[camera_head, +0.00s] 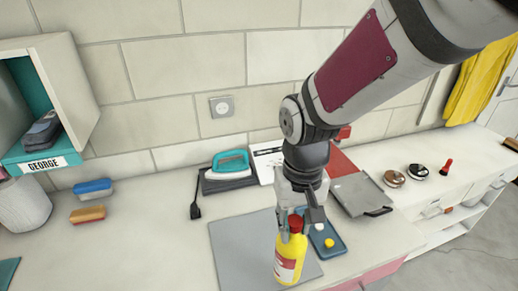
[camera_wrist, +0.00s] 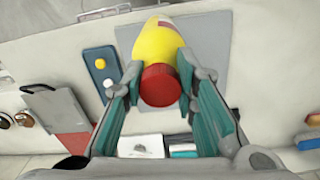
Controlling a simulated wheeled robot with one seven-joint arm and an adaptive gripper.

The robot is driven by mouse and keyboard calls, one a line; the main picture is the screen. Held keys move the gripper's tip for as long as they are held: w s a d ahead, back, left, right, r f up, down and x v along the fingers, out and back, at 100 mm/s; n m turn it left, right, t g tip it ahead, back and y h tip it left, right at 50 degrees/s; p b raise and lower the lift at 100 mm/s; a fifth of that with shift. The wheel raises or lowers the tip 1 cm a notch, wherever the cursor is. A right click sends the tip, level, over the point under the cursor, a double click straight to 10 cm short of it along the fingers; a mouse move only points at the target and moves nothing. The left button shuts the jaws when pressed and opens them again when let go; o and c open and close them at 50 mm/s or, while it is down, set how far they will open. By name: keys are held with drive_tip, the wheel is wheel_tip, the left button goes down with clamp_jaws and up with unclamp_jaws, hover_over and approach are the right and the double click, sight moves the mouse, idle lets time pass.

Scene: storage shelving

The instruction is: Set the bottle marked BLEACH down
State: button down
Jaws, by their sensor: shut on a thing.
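The yellow bottle (camera_head: 288,260) with a red cap and a pale label is upright at the front of the counter, over the grey mat (camera_head: 236,250). The label's wording is too small to read. In the wrist view the red cap (camera_wrist: 160,85) and yellow body (camera_wrist: 157,45) sit between my gripper's fingers (camera_wrist: 163,90). I cannot tell whether the bottle's base touches the mat.
A blue tray (camera_head: 335,247) with small round items lies just right of the bottle. Blue and orange brushes (camera_head: 92,188) lie left.

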drive_tip(key=w+a+f+p, duration=0.1)
drive_tip(key=w+a+f, duration=0.3)
drive_tip(key=w, duration=0.4)
drive_tip(key=shift+a+f, duration=0.15)
drive_tip(key=shift+a, duration=0.55)
drive_tip(key=shift+f, duration=0.15)
drive_tip(key=c, duration=1.3)
unclamp_jaws()
drive_tip(key=shift+s, duration=0.1)
